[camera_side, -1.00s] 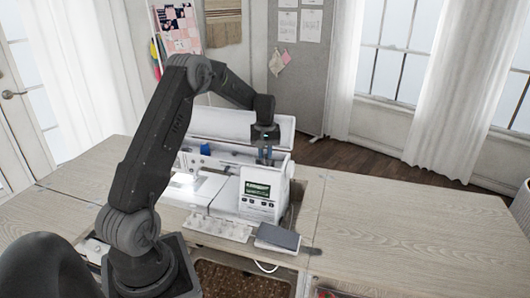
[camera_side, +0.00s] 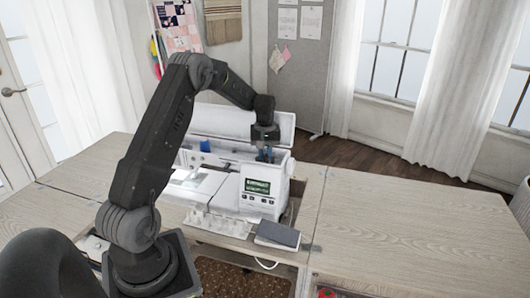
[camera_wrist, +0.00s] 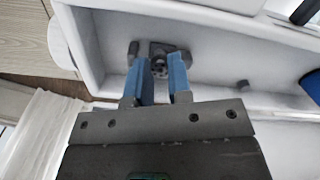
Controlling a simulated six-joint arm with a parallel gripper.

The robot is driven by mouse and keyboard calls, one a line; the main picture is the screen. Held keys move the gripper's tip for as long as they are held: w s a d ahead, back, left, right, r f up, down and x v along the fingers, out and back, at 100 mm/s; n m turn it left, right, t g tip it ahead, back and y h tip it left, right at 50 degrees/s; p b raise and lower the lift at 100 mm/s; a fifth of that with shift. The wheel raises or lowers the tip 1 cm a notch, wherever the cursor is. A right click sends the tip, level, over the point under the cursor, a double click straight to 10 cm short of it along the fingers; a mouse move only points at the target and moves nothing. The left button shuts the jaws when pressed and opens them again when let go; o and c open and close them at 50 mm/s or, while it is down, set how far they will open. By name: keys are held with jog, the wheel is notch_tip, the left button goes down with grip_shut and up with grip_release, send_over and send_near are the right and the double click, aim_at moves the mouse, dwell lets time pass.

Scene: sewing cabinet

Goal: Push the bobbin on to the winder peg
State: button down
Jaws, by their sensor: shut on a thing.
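The white sewing machine (camera_side: 225,185) stands in the cabinet top with its top lid (camera_side: 240,122) open. My gripper (camera_side: 265,155) points down over the right end of the machine's top. In the wrist view, the blue fingers of my gripper (camera_wrist: 160,80) are shut on the bobbin (camera_wrist: 159,66), a small grey round piece with holes. The bobbin is over a dark fitting (camera_wrist: 164,48) in the top recess. The winder peg is hidden under the bobbin or cannot be made out, so I cannot tell how far the bobbin sits on it.
The recess wall is near. A tray of small pale pieces (camera_side: 218,224) and a dark grey pad (camera_side: 278,235) lie in front. The right tabletop (camera_side: 410,225) is clear.

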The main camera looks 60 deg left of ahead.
jog(key=shift+f, duration=0.1)
jog(key=c, duration=1)
grip_release()
jog(key=shift+w+d, duration=0.1)
jog(key=r, duration=1.3)
jog(key=shift+s+a+r, duration=0.2)
jog(key=shift+s+r, duration=0.05)
jog(key=shift+r, duration=0.15)
